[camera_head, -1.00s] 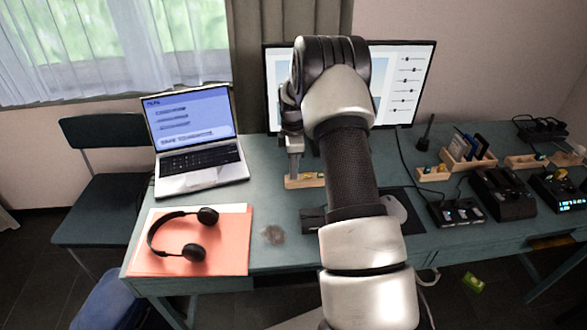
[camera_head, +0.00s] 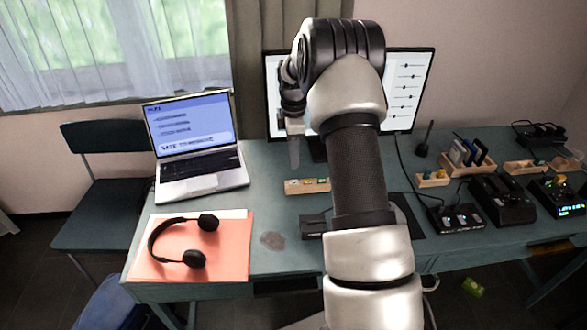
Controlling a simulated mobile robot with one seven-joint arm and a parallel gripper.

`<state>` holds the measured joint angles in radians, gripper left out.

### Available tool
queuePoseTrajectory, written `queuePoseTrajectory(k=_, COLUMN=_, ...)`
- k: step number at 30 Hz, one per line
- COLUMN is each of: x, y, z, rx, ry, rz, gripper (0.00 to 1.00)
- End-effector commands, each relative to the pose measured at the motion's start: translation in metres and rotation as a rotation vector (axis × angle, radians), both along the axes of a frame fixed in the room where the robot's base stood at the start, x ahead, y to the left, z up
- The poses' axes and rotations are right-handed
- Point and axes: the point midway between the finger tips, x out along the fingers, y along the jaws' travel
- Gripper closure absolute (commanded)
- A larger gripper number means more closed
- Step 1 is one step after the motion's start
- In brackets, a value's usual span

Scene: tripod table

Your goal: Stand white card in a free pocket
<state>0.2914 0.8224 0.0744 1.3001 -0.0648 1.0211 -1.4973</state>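My gripper (camera_head: 294,152) points down above the desk, left of the monitor's middle, over a small wooden holder (camera_head: 292,187). It is seen edge-on and small, so I cannot tell whether its fingers are open or hold something. The rack's pockets are too small to tell which are free.
An open laptop (camera_head: 198,165) and black headphones (camera_head: 182,243) on an orange folder (camera_head: 227,268) lie on the left. The monitor (camera_head: 405,88) stands behind my arm. Black devices (camera_head: 503,199) fill the right side. The desk (camera_head: 262,205) between laptop and small holder is mostly clear.

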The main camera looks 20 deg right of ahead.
Motion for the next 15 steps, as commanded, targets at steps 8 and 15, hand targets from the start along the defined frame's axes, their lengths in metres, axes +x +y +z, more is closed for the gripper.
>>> queuePoseTrajectory(k=8, x=0.001, y=0.000, z=0.065, rx=0.000, ry=-0.003, rz=0.000, gripper=0.76)
queuePoseTrajectory(k=15, x=0.000, y=0.000, z=0.089, rx=0.001, ry=-0.001, rz=0.000, gripper=0.76)
